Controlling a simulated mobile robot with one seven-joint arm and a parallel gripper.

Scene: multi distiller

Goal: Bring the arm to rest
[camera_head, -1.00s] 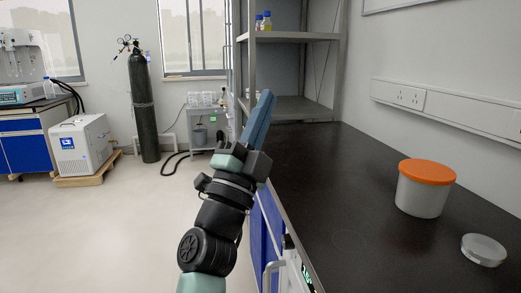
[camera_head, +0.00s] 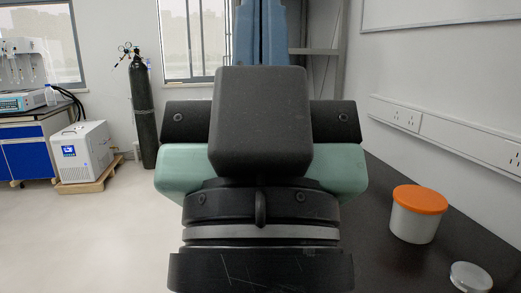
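My gripper (camera_head: 262,25) is raised close in front of the head camera and points upward. Its two blue fingers lie side by side with only a thin dark seam between them, and nothing shows held. Their tips are cut off by the top edge. The black and green gripper body (camera_head: 261,125) and my wrist (camera_head: 261,235) fill the middle of the view. They hide much of the shelf and bench behind.
A gas cylinder (camera_head: 142,110) and a white box unit (camera_head: 82,150) on a pallet stand left. Open floor lies at lower left.

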